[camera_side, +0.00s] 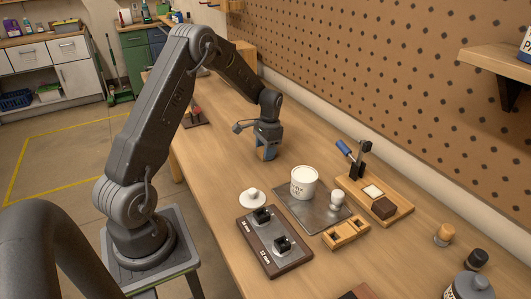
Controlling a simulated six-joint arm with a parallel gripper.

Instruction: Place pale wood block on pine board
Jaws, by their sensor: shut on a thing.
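My gripper (266,153) points down over the wooden bench, left of the middle and behind the white tub. Its blue fingers are shut on a small tan piece, seemingly the pale wood block (265,154), mostly hidden by the fingers. I cannot tell whether the block touches the bench. The pine board (398,206) lies on the bench to the right, near the pegboard wall. It carries a blue-handled clamp (352,156), a whitish square (373,191) and a dark brown block (384,208).
A white tub (304,182) and a white-knobbed piece (337,200) stand on a grey metal plate (311,216). A small slotted wooden holder (346,235), a dark fixture (274,244) and a white lid (252,197) lie nearby. Bare bench surrounds my gripper.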

